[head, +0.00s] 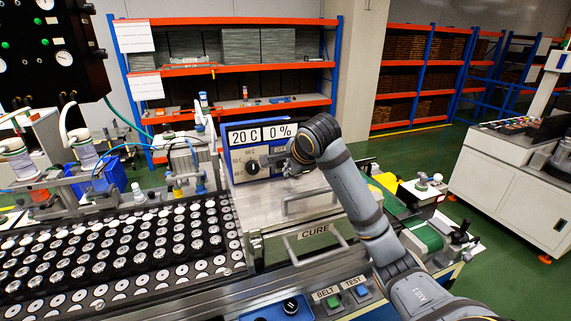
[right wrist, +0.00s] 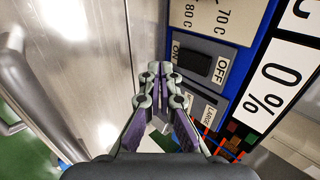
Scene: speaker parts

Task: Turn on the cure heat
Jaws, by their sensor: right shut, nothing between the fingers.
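The cure unit's blue control panel (head: 238,131) stands on the metal CURE housing (head: 318,232). Its display (head: 262,134) reads 20 C and 0 %. A black knob (head: 252,167) sits below the display among temperature marks. In the right wrist view a black rocker switch (right wrist: 194,62) lies between the words ON and OFF. My right gripper (right wrist: 165,72) is shut and empty, its tips close to the ON side of the switch; I cannot tell whether they touch. In the head view my right gripper (head: 277,161) is at the panel, partly hiding the switch area. My left gripper is not seen.
A tray (head: 120,296) with several rows of round speaker parts lies left of the housing. The housing has a metal handle (head: 306,199) in front of the panel. BELT and TEST buttons (head: 361,291) are at the front edge. Shelves (head: 222,70) stand behind.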

